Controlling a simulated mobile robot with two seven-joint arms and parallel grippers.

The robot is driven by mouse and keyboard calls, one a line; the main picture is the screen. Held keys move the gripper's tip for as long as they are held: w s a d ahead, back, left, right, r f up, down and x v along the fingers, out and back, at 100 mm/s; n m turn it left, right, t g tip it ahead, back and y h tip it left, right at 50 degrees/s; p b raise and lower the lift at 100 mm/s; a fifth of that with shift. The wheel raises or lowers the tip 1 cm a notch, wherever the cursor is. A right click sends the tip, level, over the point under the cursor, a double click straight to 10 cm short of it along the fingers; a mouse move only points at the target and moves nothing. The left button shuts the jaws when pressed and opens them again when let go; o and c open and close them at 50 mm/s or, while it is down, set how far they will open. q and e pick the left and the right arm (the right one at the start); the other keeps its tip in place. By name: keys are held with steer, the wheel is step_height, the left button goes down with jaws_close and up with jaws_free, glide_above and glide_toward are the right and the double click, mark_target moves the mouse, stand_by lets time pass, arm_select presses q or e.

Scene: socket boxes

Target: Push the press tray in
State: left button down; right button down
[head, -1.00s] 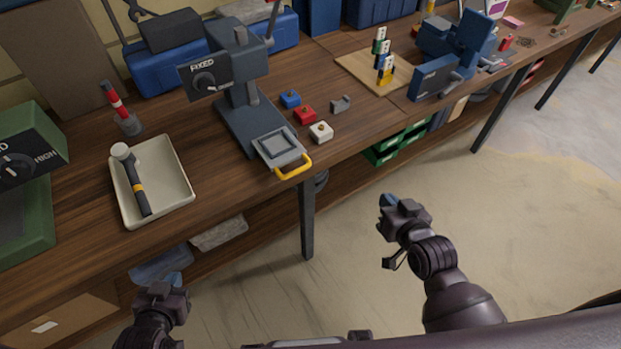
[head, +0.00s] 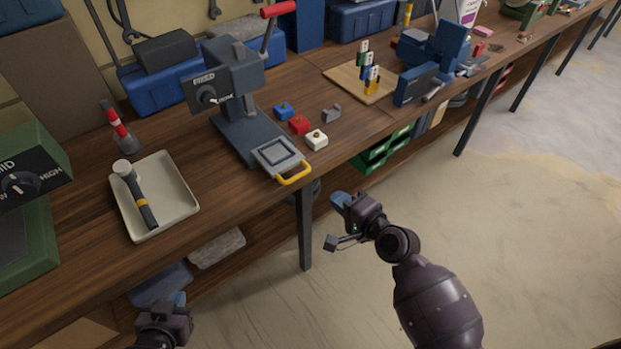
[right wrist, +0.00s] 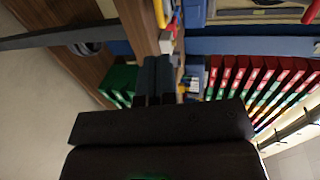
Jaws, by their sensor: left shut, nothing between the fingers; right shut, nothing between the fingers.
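The press (head: 232,84) is a dark blue-grey machine with a red-handled lever, standing on the wooden bench. Its press tray (head: 278,155) sticks out at the front toward the bench edge, with a yellow handle (head: 294,175) and nothing visible on it. My right gripper (head: 338,199) is shut and empty, off the bench, below and to the right of the yellow handle and apart from it. In the right wrist view its fingers (right wrist: 157,80) show close together. My left gripper (head: 178,299) is shut and empty at the lower left, below the bench edge.
A cream tray (head: 185,200) with a hammer lies left of the press. A bench leg (head: 305,230) stands below the handle.

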glide_toward(290, 159)
steer(key=shift+w+a+f+b, duration=0.25)
steer(key=shift+f, duration=0.3)
steer(key=shift+w+a+f+b, duration=0.2)
steer(key=shift+w+f, duration=0.05)
steer(key=shift+f, duration=0.3)
steer(key=shift+w+a, duration=0.1)
steer(key=shift+w, duration=0.1)
steer(key=x, duration=0.2)
steer(key=r+b+x, duration=0.1)
steer(key=x, duration=0.2)
steer(key=b+x, duration=0.1)
steer(key=x, duration=0.1)
steer(key=shift+w+a+r, duration=0.15)
steer(key=shift+w+a, duration=0.05)
steer(key=shift+w, duration=0.15)
steer(key=shift+w+a+b, duration=0.25)
steer(key=shift+b, duration=0.05)
steer(key=shift+r, duration=0.1)
